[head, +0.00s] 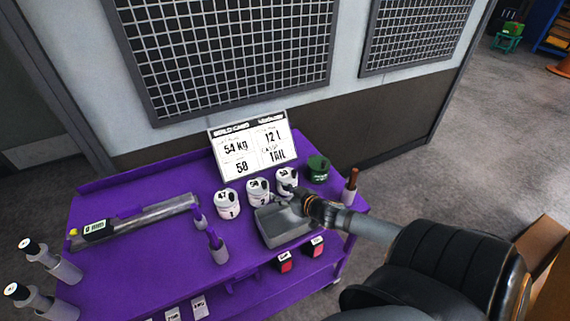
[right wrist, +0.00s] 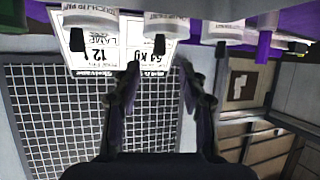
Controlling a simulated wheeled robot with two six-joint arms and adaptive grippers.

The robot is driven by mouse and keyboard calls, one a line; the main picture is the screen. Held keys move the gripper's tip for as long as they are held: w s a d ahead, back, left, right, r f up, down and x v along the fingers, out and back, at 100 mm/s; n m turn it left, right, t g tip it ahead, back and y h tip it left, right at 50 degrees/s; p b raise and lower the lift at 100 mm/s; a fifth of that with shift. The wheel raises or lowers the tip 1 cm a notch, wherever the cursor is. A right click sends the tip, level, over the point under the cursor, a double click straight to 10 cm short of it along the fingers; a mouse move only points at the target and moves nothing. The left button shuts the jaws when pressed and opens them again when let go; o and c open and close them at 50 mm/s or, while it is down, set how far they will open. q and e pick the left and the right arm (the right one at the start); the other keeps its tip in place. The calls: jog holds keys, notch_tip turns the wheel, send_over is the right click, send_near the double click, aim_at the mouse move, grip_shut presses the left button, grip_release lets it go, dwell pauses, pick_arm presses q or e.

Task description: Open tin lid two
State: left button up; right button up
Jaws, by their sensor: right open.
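Three white tins stand in a row on the purple cart: tin one (head: 228,204) at left, tin two (head: 258,190) in the middle and a third tin (head: 286,177) at right. Each top carries a dark number, and tin two looks covered. My right gripper (head: 289,191) is just in front of the third tin, above a grey tray (head: 283,225), and hides part of that tin. In the right wrist view it is open and empty (right wrist: 160,75). That view is upside down and shows a white tin (right wrist: 166,25) beyond the fingers, apart from them. My left gripper is out of view.
A card (head: 252,146) stands behind the tins. A green tin (head: 318,168) and a brown-topped post (head: 350,187) are at the right. A measuring rail (head: 150,214) and grey posts (head: 219,250) are at the left.

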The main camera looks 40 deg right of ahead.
jog(key=s+a+f+m+g+h, duration=0.1)
jog(key=s+a+f+g+h, duration=0.1)
jog(key=s+a+g, duration=0.3)
jog(key=shift+s+a+f+h, duration=0.3)
jog(key=shift+s+a+f, duration=0.5)
jog(key=shift+s, duration=1.5)
jog(key=shift+w, duration=0.1)
